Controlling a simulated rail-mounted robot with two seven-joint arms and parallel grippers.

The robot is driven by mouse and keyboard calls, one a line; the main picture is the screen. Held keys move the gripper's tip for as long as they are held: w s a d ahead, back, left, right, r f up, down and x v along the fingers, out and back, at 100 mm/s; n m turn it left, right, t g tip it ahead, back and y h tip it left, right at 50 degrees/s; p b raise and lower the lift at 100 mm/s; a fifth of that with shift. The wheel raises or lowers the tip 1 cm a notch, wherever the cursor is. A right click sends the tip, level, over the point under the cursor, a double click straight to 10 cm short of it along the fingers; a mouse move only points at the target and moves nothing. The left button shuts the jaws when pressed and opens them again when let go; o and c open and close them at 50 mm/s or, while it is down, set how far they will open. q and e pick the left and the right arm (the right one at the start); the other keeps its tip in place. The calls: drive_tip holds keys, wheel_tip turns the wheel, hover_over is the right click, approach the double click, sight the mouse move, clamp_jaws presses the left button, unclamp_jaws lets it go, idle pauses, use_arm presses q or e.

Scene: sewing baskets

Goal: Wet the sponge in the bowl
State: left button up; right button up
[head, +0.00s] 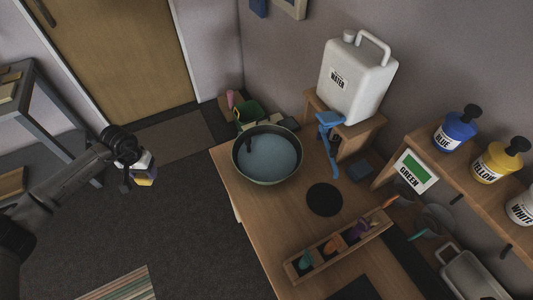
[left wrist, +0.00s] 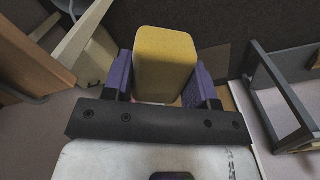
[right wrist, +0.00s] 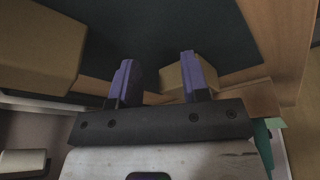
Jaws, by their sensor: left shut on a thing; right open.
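A yellow sponge (left wrist: 165,62) is held between the purple fingers of my left gripper (left wrist: 165,85). In the head view my left gripper (head: 143,176) is out over the dark floor, left of the table and apart from the bowl, with the yellow of the sponge (head: 146,182) just showing. The bowl (head: 240,174) is dark-rimmed, holds blue-grey water (head: 268,158) and stands at the table's back left corner. My right gripper (right wrist: 157,78) is open, with nothing between its fingers, and is out of the head view.
A white water jug (head: 355,82) with a blue tap (head: 328,122) stands on a wooden stand behind the bowl. A dark round pad (head: 324,200) and a wooden tray (head: 340,244) of small coloured items lie on the table. Paint bottles (head: 455,130) line a shelf at right.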

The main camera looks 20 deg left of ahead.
use_arm(q)
drive_tip(key=shift+r+p, duration=1.45)
drive_tip(key=shift+r, duration=2.05)
use_arm(e)
drive_tip(key=shift+a+r, duration=0.1)
drive_tip(key=shift+r, duration=1.55)
use_arm(q)
drive_tip(key=shift+r, duration=0.15)
drive_tip(key=shift+r, duration=0.2)
use_arm(e)
drive_tip(key=shift+r, duration=0.15)
drive_tip(key=shift+r+p, duration=0.6)
drive_tip(key=shift+p, duration=0.2)
use_arm(q)
wheel_tip(320, 180, up, 3)
drive_tip(key=shift+r, duration=0.1)
